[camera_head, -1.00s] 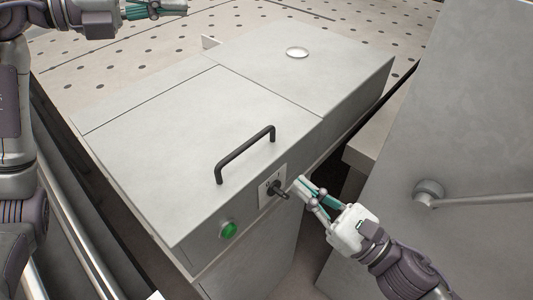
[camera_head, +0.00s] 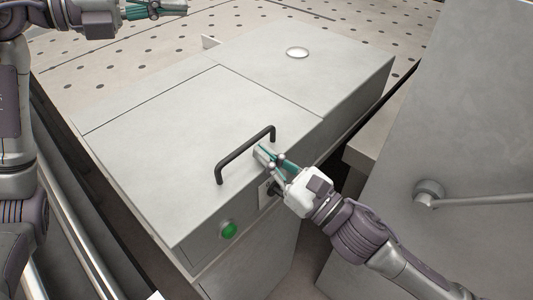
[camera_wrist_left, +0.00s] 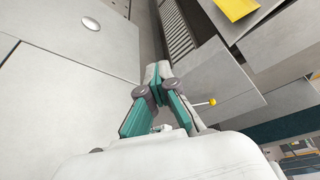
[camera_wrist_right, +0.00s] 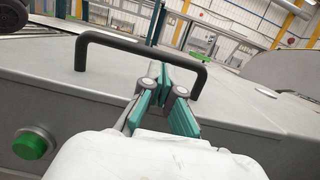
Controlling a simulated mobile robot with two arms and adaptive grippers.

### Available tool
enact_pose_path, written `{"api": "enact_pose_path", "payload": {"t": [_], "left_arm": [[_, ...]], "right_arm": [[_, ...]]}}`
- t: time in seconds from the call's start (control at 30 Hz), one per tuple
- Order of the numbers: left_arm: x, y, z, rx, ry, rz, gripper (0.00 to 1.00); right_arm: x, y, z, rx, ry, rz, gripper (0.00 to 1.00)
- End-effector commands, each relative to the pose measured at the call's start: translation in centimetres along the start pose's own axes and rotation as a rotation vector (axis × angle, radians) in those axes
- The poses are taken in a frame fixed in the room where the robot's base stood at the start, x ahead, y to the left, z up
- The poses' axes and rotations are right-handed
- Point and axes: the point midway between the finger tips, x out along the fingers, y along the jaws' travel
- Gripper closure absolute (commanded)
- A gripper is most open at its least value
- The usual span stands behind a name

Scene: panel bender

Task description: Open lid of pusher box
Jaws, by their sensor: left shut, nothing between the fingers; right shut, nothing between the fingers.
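The pusher box is a grey metal box with a flat lid (camera_head: 165,135) that lies closed. A black bar handle (camera_head: 245,152) stands on the lid near its front edge; it also shows in the right wrist view (camera_wrist_right: 140,45). My right gripper (camera_head: 262,152) is shut and empty, its fingertips close to the right part of the handle. In the right wrist view the fingertips overlap the bar; I cannot tell whether they touch it. My left gripper (camera_head: 185,8) is shut and empty at the top left, away from the handle.
A green button (camera_head: 228,230) is on the box front. A switch plate (camera_head: 264,192) beside it is partly hidden by my right gripper. A round disc (camera_head: 297,52) lies on the rear top. A large grey panel with a lever (camera_head: 430,192) stands at the right.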

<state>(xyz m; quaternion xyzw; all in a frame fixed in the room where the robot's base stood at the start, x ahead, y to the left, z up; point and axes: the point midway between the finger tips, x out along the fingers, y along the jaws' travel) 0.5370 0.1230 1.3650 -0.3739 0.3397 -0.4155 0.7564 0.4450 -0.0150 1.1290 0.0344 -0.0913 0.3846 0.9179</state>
Motion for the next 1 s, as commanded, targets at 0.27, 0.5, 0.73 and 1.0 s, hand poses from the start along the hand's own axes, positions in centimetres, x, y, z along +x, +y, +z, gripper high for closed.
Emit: {"api": "enact_pose_path", "payload": {"t": [0.27, 0.5, 0.73, 1.0], "left_arm": [[0.0, 0.0, 0.0, 0.000, 0.000, 0.000, 1.00], [0.0, 0.0, 0.0, 0.000, 0.000, 0.000, 1.00], [0.0, 0.0, 0.0, 0.000, 0.000, 0.000, 1.00], [0.0, 0.0, 0.0, 0.000, 0.000, 0.000, 0.63]], "right_arm": [[0.1, 0.0, 0.4, -0.001, -0.002, 0.002, 1.00], [0.6, 0.0, 2.1, -0.002, -0.003, 0.002, 1.00], [0.6, 0.0, 2.1, 0.001, -0.002, 0.001, 1.00], [0.6, 0.0, 2.1, 0.001, -0.003, 0.001, 1.00]]}}
